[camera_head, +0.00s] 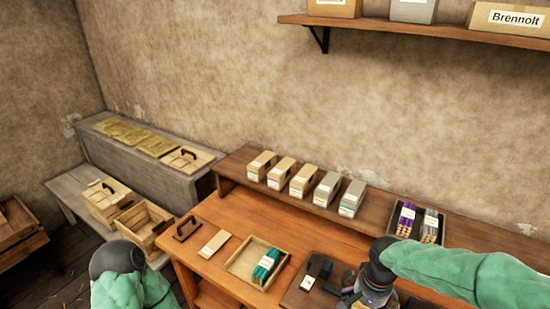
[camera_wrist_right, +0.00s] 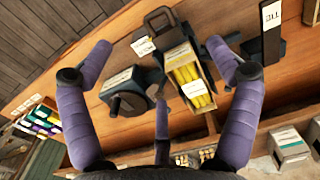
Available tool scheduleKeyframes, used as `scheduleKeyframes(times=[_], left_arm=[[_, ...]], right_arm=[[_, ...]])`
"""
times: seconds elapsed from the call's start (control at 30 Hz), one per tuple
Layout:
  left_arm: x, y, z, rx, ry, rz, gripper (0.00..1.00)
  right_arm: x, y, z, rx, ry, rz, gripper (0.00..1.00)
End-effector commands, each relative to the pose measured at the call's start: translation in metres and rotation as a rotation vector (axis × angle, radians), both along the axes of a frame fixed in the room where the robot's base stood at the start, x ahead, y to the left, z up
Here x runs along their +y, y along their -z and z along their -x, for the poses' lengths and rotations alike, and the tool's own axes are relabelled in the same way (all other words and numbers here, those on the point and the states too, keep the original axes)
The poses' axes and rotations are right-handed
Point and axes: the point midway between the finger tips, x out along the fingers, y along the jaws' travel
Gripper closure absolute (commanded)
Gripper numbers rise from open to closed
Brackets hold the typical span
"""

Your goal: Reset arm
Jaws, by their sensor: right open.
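My right gripper (camera_head: 372,290) is at the lower right of the head view, over the bench's front part. The fingers appear to hold nothing. My left arm (camera_head: 130,285) shows only as a green sleeve and dark joint at the lower left; its gripper fingers are not visible. My right arm (camera_head: 450,270) partly covers the bench.
The wooden bench (camera_head: 215,208) carries a tray (camera_head: 240,262) with green items, a dark block device (camera_head: 318,268) and a row of small boxes (camera_head: 302,178). A divided tray (camera_head: 405,215) sits at right. A grey side bench (camera_head: 150,165) holds crates. A shelf (camera_head: 420,30) hangs above.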

Motion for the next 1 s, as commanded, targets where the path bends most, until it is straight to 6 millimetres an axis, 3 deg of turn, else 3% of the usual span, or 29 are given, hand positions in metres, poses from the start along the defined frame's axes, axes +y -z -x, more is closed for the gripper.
scheduleKeyframes(times=[0.27, 0.5, 0.8, 1.0], left_arm=[[0.000, 0.000, 0.000, 0.000, 0.000, 0.000, 0.60], [0.000, 0.000, 0.000, 0.000, 0.000, 0.000, 0.60], [0.000, 0.000, 0.000, 0.000, 0.000, 0.000, 0.60], [0.000, 0.000, 0.000, 0.000, 0.000, 0.000, 0.60]], right_arm=[[0.022, 0.039, 0.000, 0.004, -0.067, -0.067, 0.11], [0.053, 0.093, 0.006, 0.000, -0.139, -0.158, 0.11], [0.101, 0.184, 0.039, -0.033, -0.227, -0.285, 0.11], [0.121, 0.230, 0.069, -0.062, -0.256, -0.316, 0.11]])
